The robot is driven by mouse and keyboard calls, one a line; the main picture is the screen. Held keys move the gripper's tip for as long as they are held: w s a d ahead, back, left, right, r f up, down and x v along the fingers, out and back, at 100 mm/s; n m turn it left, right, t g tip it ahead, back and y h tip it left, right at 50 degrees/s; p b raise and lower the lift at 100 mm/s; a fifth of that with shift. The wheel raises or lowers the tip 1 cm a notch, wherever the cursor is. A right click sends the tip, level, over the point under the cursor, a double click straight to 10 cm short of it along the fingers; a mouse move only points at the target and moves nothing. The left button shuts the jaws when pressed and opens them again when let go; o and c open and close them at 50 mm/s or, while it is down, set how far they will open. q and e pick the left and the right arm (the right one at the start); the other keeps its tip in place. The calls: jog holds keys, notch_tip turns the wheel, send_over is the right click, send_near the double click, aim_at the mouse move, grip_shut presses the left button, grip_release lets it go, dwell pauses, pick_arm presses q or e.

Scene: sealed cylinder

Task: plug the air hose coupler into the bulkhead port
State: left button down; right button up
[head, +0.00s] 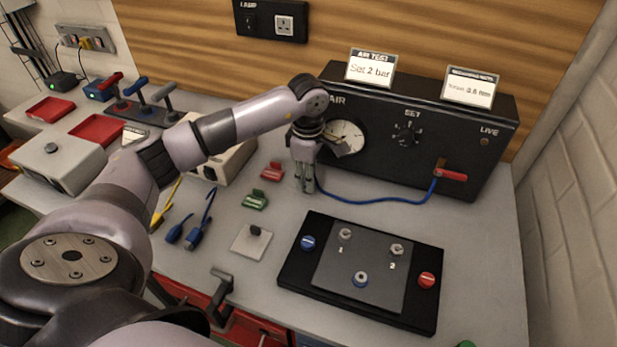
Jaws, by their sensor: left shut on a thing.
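My left gripper (308,188) points down just in front of the black air test box and is shut on the coupler end of the blue air hose. The coupler itself is mostly hidden by the fingers. The blue hose (385,201) runs right from the gripper to the box's lower right, near a red lever. A black fixture with a grey plate (330,272) lies to the right and nearer. I cannot tell which is the bulkhead port. The gripper is apart from the fixture.
The air test box (420,130) with gauge and dial stands at the back. Blue tools lie left. Bench is clear right of the fixture.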

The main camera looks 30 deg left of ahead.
pick_arm(q)
jog(key=shift+r, duration=0.15)
pick_arm(e)
jog(key=shift+r, duration=0.1)
pick_arm(q)
jog(key=shift+r+p, duration=1.7)
jog(key=shift+r, duration=1.2)
pick_arm(e)
jog(key=shift+d+r, duration=0.1)
jog(key=shift+r, duration=1.5)
pick_arm(q)
jog(key=s+d+r+m, duration=0.1)
jog(key=s+d+m, duration=0.5)
jog(key=m, duration=0.4)
jog(key=s+d+r+m, duration=0.2)
jog(key=s+d+m, duration=0.5)
jog(key=s+m, duration=0.2)
jog(key=shift+d+r+m, duration=0.2)
jog(key=shift+r+m, duration=0.1)
jog(key=shift+m, duration=0.6)
pick_arm(e)
jog(key=shift+c, duration=0.4)
